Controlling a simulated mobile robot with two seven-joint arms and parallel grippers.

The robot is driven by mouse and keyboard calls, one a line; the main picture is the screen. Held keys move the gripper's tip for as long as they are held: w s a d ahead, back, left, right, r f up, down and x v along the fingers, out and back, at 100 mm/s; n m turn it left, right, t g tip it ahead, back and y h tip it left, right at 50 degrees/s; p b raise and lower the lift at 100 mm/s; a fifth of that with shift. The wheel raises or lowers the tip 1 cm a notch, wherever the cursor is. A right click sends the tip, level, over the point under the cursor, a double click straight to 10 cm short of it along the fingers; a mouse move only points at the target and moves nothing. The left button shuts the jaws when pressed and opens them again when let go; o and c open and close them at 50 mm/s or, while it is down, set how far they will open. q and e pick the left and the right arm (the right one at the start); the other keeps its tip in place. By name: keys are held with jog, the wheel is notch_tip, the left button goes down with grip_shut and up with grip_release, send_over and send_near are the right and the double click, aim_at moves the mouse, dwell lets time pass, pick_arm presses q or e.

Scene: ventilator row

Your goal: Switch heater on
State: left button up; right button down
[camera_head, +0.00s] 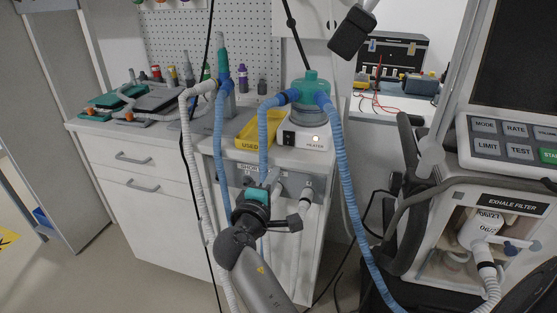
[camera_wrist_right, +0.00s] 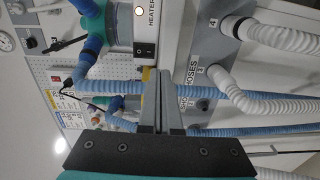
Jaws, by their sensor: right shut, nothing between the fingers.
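The heater (camera_head: 301,134) is a white box labelled HEATER with a teal and blue water chamber on top. It stands on the cabinet's right part. A small light on its front shows as a pale orange dot. Its black rocker switch (camera_head: 289,138) shows larger in the wrist view (camera_wrist_right: 145,50); which side is pressed I cannot tell. My right gripper (camera_head: 268,180) is in front of the cabinet, below the heater. In the wrist view its grey fingers (camera_wrist_right: 158,75) are shut and empty, pointing towards the heater's front, apparently just short of the switch. My left gripper is not in view.
Blue hoses (camera_head: 343,180) and a white hose (camera_head: 195,160) hang around my right arm. A yellow tray (camera_head: 248,132) is left of the heater. The hose-port panel (camera_wrist_right: 212,30) is beside the fingers. The ventilator (camera_head: 480,195) stands at right.

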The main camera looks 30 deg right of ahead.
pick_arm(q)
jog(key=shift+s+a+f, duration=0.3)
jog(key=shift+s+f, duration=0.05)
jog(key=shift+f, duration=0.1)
pick_arm(e)
jog(key=v, duration=0.4)
jog(key=shift+f, duration=0.3)
